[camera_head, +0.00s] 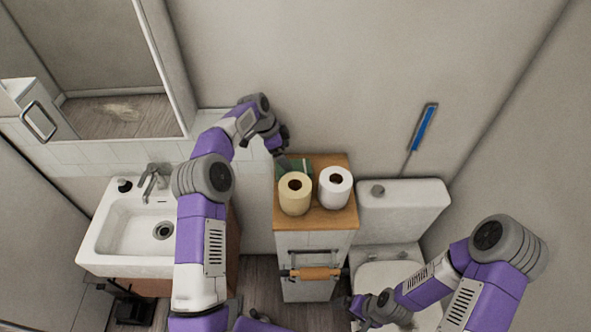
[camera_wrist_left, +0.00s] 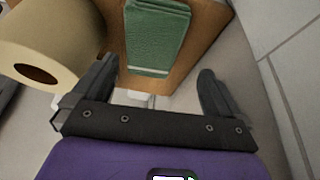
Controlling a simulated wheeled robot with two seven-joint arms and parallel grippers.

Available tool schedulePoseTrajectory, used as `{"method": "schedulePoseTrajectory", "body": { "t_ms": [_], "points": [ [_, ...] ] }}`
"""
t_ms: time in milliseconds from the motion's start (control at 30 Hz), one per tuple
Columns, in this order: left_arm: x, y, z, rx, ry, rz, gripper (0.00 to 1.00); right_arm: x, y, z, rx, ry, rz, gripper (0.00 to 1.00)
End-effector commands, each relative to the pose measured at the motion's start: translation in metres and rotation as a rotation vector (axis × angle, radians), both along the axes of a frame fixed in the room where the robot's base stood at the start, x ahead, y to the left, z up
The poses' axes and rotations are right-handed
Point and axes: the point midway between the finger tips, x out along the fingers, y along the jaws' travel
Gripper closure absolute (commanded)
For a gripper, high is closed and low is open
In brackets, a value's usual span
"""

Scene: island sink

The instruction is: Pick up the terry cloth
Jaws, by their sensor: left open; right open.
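The terry cloth (camera_head: 304,165) is green and lies folded on the wooden top of the narrow cabinet, behind the two paper rolls. It is partly hidden by them in the head view. In the left wrist view the cloth (camera_wrist_left: 156,38) lies ahead of and between the fingers, near the wooden edge. My left gripper (camera_head: 284,156) is at the cabinet's back left corner, beside the cloth. In its wrist view the left gripper (camera_wrist_left: 158,72) is open with nothing between its fingers. My right gripper (camera_head: 362,308) is low by the toilet, open, its fingers hard to make out.
A cream roll (camera_head: 295,193) and a white roll (camera_head: 335,187) stand on the cabinet top (camera_head: 315,219). The cream roll (camera_wrist_left: 50,45) is close to the left finger in the wrist view. A sink (camera_head: 125,228) is left, a toilet (camera_head: 405,205) right. The wall is behind.

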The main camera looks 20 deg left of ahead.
Motion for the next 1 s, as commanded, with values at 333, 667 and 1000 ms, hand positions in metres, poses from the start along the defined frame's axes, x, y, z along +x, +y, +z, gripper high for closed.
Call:
{"method": "schedulePoseTrajectory", "body": {
  "t_ms": [333,667,1000],
  "points": [
    [0.002,-0.018,-0.036,0.000,0.003,-0.001,0.00,0.000,0.000,0.003,0.000,0.001,0.000,0.00],
    [0.005,-0.031,-0.066,0.000,-0.001,0.000,0.00,-0.001,0.000,0.006,0.000,0.001,0.000,0.00],
    [0.005,-0.030,-0.066,0.000,-0.001,0.000,0.24,-0.001,0.000,0.005,0.000,0.001,0.000,0.00]
  ]
}}
